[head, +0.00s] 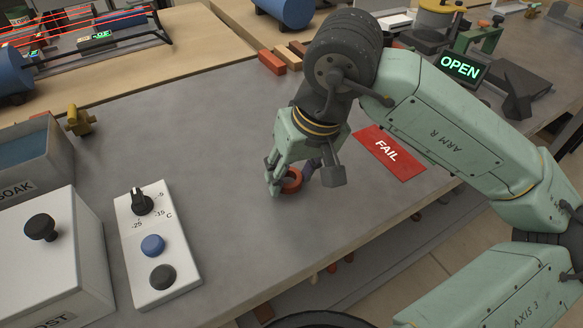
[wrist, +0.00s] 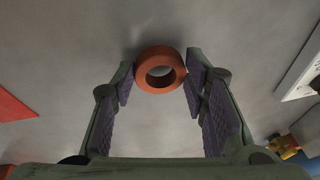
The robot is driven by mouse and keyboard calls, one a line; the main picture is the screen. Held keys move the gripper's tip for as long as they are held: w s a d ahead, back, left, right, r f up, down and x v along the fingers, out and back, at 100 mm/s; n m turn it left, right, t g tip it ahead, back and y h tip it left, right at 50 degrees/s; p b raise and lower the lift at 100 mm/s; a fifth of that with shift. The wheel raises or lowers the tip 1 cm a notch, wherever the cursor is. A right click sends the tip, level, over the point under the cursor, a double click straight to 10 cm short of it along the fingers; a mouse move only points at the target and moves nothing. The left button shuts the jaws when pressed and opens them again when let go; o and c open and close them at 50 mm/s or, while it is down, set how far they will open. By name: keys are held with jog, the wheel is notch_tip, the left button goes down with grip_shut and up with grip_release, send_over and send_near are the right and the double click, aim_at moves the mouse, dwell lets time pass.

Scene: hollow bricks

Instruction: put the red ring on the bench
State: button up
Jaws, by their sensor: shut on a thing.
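The red ring (head: 291,181) is at the tips of my gripper (head: 290,178), low over the grey bench top (head: 215,125). In the wrist view the orange-red ring (wrist: 160,69) sits between the two fingertips of my gripper (wrist: 159,78), with its hole facing the camera. The pads press on it from both sides. My gripper is shut on the ring. I cannot tell whether the ring touches the bench.
A red FAIL plate (head: 389,152) lies to the right of my gripper. A white control panel (head: 157,243) with a knob and buttons is at left, near a SOAK tank (head: 35,168). Red bricks (head: 272,62) lie at the back. Bench around the ring is clear.

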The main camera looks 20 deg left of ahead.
jog(key=shift+f, duration=0.25)
jog(key=shift+f, duration=0.15)
jog(key=o, duration=1)
jog(key=shift+r, duration=0.5)
jog(key=b+v, duration=0.1)
jog(key=v, duration=1)
jog(key=shift+r, duration=0.25)
jog(key=shift+d, duration=0.1)
